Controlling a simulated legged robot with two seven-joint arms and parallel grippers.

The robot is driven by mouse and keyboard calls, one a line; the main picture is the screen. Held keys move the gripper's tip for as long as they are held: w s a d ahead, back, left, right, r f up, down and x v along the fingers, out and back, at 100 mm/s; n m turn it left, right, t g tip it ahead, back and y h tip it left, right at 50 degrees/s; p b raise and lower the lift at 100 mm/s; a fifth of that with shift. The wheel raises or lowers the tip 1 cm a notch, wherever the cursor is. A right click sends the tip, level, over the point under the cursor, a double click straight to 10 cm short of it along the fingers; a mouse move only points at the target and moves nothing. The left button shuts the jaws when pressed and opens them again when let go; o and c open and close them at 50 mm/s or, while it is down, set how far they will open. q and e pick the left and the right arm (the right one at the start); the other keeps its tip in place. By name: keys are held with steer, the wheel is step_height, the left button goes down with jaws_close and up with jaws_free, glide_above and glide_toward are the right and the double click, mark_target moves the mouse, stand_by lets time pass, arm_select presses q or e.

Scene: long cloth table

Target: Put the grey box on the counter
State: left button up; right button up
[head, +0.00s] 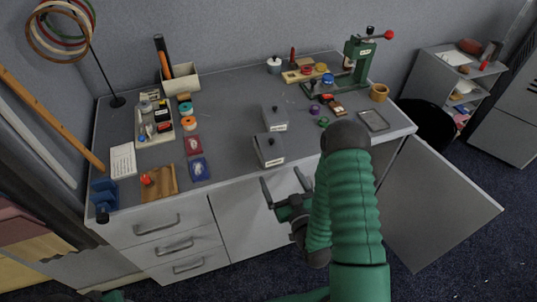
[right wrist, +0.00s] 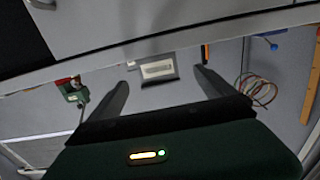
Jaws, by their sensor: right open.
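Two small grey boxes with pale labels stand on the grey counter (head: 232,118) in the head view. One grey box (head: 268,152) is close to the front edge; the other grey box (head: 274,120) is just behind it. My right gripper (head: 283,180) is open and empty, in front of the counter edge, just short of the nearer box and not touching it. In the right wrist view, the open fingers (right wrist: 163,85) frame a small labelled grey shape (right wrist: 158,70), apparently a box, seen upside down. My left gripper is out of view.
A cabinet door (head: 440,210) hangs open at the right front. A green press (head: 360,55) and a metal tray (head: 374,120) are at the counter's right. Red and blue cards (head: 198,168) and a wooden tray (head: 160,182) lie left of the boxes. Bare counter surrounds the boxes' left side.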

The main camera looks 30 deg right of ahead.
mark_target(269, 146)
steer(key=x, duration=0.4)
steer(key=r+x, duration=0.1)
steer(key=x, duration=0.3)
steer(key=p+x, duration=0.1)
steer(key=x, duration=0.4)
steer(key=shift+d+r, duration=0.15)
steer(key=shift+s, duration=0.1)
steer(key=c, duration=1.9)
steer(key=shift+o, duration=0.2)
steer(key=shift+r, duration=0.1)
steer(key=shift+r, duration=0.1)
